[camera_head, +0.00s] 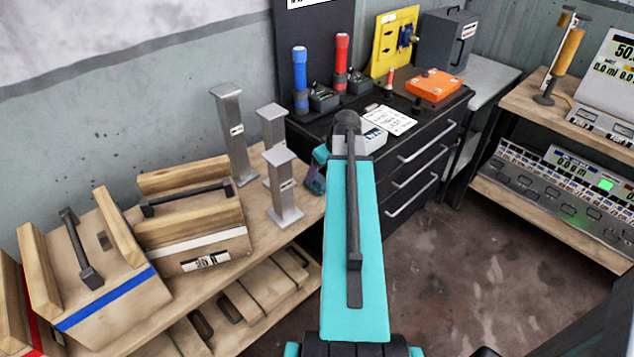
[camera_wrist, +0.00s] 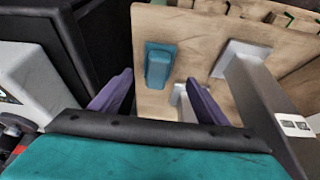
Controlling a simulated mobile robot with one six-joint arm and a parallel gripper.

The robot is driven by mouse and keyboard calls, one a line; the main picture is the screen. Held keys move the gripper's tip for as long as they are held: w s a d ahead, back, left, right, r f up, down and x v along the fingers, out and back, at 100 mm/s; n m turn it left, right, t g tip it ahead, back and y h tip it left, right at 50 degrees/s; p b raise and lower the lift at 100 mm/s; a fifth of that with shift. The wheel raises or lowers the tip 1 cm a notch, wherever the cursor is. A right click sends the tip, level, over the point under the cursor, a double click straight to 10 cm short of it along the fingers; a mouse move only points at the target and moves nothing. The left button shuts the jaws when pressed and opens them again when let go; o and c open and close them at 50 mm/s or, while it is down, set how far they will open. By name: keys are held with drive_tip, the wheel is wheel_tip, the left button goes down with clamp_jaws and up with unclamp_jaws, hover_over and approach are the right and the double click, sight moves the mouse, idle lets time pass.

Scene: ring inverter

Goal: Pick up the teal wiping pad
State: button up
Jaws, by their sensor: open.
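The teal wiping pad (camera_wrist: 159,64) lies on the light wooden bench top, near the bench's edge, in the wrist view. It is a small block with a raised narrower part on top. My gripper (camera_wrist: 160,79) is open, its two purple fingers apart and empty. The pad shows beyond the fingertips, between them in the picture, and appears apart from them. In the head view my teal arm reaches to the bench's right end, where small teal and dark parts (camera_head: 316,172) show beside it; I cannot tell the pad apart there.
Grey metal posts (camera_head: 284,187) stand on the wooden bench, close to the pad; one post (camera_wrist: 262,105) rises at the right in the wrist view. Wooden blocks with handles (camera_head: 190,215) fill the bench's left. A black drawer cabinet (camera_head: 400,190) adjoins at the right.

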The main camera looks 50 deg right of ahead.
sight(318, 177)
drive_tip(key=shift+w+f, duration=0.2)
drive_tip(key=shift+f, duration=0.4)
drive_tip(key=shift+d+p+x, duration=0.25)
drive_tip(key=shift+p+x, duration=0.4)
drive_tip(key=shift+x, duration=0.6)
drive_tip(key=shift+p+x, duration=0.3)
drive_tip(key=shift+x, duration=1)
drive_tip(key=shift+w, duration=0.1)
drive_tip(key=c, duration=1.2)
drive_tip(key=shift+r, duration=0.2)
